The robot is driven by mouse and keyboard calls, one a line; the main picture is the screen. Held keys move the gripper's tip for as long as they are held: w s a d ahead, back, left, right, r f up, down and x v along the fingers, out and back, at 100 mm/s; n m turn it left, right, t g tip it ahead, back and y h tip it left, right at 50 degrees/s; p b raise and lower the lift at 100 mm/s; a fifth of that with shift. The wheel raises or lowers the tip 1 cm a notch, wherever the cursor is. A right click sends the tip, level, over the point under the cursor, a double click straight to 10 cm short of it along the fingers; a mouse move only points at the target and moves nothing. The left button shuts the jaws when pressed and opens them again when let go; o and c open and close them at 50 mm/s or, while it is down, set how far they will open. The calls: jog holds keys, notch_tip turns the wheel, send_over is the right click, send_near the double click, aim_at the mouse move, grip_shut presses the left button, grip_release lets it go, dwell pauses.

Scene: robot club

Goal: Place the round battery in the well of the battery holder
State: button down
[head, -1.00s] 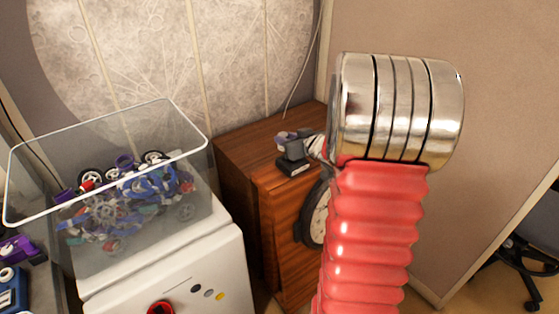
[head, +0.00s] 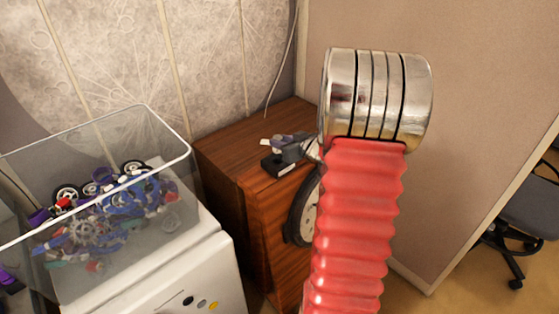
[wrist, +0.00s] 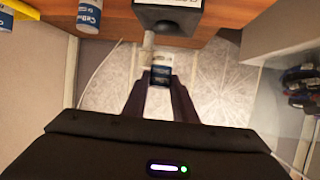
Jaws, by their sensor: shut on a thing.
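The battery holder (head: 278,167) is a small black box with a white label, on the wooden cabinet near its front edge. The wrist view shows it as a black block (wrist: 168,18) at the top. My gripper (head: 283,142) is just above it in the head view, partly overlapping it. In the wrist view my gripper (wrist: 160,80) is shut on the round battery (wrist: 160,74), a small dark blue and white piece between the fingertips. It looks apart from the holder there.
Other blue and white batteries (wrist: 90,15) stand on the wood in the wrist view. The wooden cabinet (head: 225,160) has a round clock (head: 302,210) at its front. A clear bin (head: 165,140) of parts stands on a white machine (head: 205,270) at left. A chair (head: 530,220) is at right.

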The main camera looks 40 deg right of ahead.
jog(key=shift+f, duration=1.5)
jog(key=shift+f, duration=1.85)
jog(key=c, duration=1.4)
grip_release()
jog(key=shift+f, duration=0.1)
jog(key=shift+c, duration=0.2)
jog(key=v, duration=1.2)
jog(key=shift+a, duration=0.1)
